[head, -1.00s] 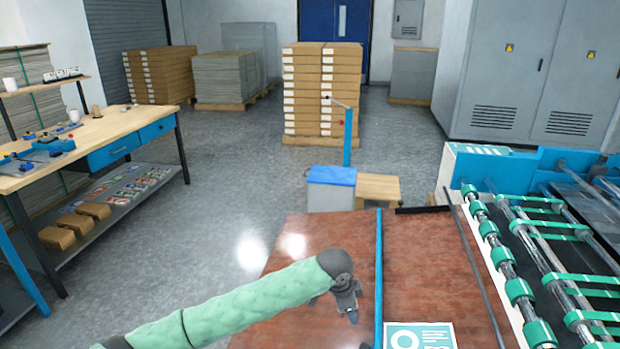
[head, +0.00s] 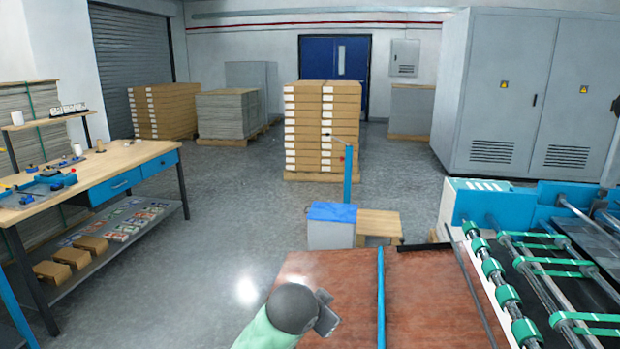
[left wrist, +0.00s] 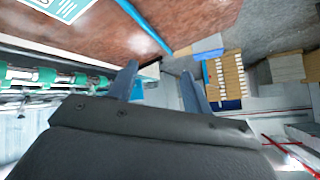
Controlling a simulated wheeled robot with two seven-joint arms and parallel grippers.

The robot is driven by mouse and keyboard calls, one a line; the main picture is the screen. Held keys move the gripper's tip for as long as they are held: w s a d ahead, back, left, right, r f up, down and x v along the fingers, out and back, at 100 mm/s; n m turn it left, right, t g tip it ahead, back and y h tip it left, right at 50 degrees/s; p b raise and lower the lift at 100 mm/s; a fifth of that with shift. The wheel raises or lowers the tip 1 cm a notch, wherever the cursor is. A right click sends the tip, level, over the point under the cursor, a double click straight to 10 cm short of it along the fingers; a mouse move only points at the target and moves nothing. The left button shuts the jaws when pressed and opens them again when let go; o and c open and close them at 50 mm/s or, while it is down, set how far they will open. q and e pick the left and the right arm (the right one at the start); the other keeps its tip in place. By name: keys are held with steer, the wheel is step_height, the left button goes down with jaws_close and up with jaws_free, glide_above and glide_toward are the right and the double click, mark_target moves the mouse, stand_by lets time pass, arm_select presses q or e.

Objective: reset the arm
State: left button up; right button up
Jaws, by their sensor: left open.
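My left arm comes in at the bottom of the head view, with its gripper (head: 327,316) above the reddish-brown table top (head: 425,290). In the left wrist view the two fingers of my left gripper (left wrist: 160,80) stand apart with nothing between them. The fingers hang in the air, clear of the table. My right gripper is in neither view.
A blue bar (head: 381,295) runs along the table. The roller machine (head: 540,270) stands at the right. A blue-topped box (head: 332,222) and a stack of cartons (head: 322,125) are beyond the table. A workbench (head: 95,180) stands left, with open floor between.

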arm_select(q)
steer(key=s+a+f+n+g+y, duration=0.15)
steer(key=s+a+f+n, duration=0.45)
steer(key=s+a+f, duration=0.7)
steer(key=s+a+f+g, duration=0.2)
steer(key=s+f, duration=0.5)
steer(key=s, duration=0.4)
steer(key=s+a+f+n+g, duration=0.1)
steer(key=s+a+f+g, duration=0.1)
steer(key=s+f, duration=0.6)
steer(key=s+g+y, duration=0.1)
steer(key=s, duration=0.3)
steer(key=shift+p, duration=0.35)
steer(key=shift+f+n, duration=0.15)
steer(key=shift+n, duration=0.15)
